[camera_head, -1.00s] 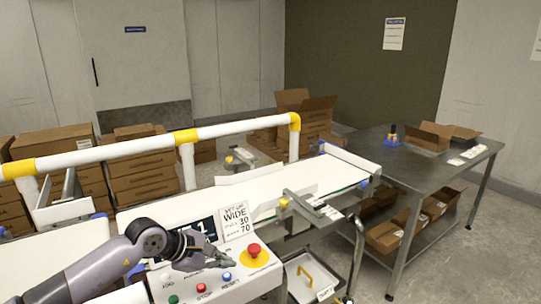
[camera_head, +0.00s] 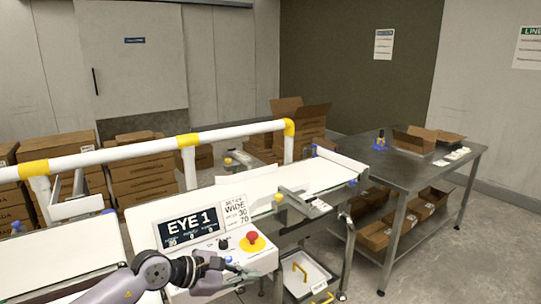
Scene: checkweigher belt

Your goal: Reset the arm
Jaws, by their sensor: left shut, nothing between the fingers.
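My left arm comes in from the bottom left. Its left gripper (camera_head: 238,272) is shut and empty, low in front of the control panel (camera_head: 178,254) of the checkweigher. The panel carries a dark screen (camera_head: 191,225) reading "EYE 1", a red mushroom button (camera_head: 252,238) on a yellow base, a black knob and smaller buttons, some hidden by my arm. A white card (camera_head: 236,211) marked "WIDE 30 70" stands beside the screen. My right gripper is out of view.
A white and yellow guard rail (camera_head: 120,152) runs behind the belt (camera_head: 310,178). A steel table (camera_head: 405,163) with open cartons stands at the right. Stacked boxes (camera_head: 148,176) are behind the rail. A white tray with a yellow handle (camera_head: 300,272) is below the belt.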

